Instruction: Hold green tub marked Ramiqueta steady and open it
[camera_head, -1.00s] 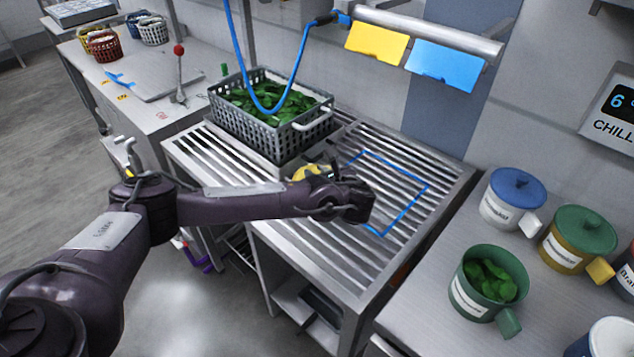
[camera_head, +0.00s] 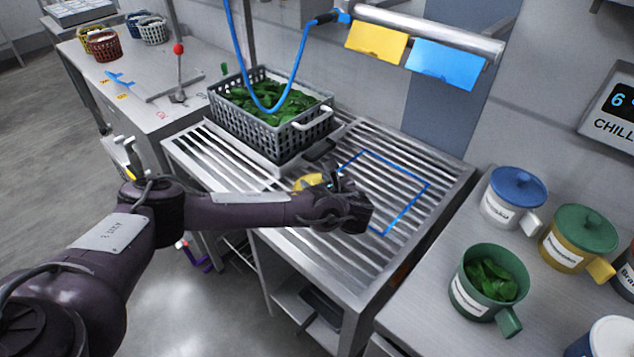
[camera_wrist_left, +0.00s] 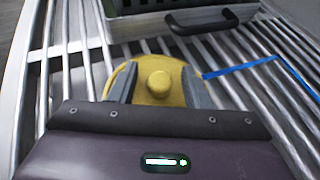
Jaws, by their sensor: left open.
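A green tub (camera_head: 479,303) with a handle and a white label stands on the right counter. It has no lid on, and green leaves (camera_head: 492,278) show inside; the label is too small to read surely. A round yellow lid (camera_head: 309,181) with a knob lies at the slatted table, partly hidden by my left arm in the head view. In the left wrist view the yellow lid (camera_wrist_left: 158,83) sits between the fingers of my left gripper (camera_wrist_left: 160,92). That gripper is open, one finger on each side of the knob. My right gripper is not in view.
Beside the green tub stand a white tub with a blue lid (camera_head: 517,185) and a yellow tub with a green lid (camera_head: 588,228). A grey crate of leaves (camera_head: 266,135) stands on the slatted table (camera_head: 405,170). A blue outline (camera_head: 412,208) marks a bare area there.

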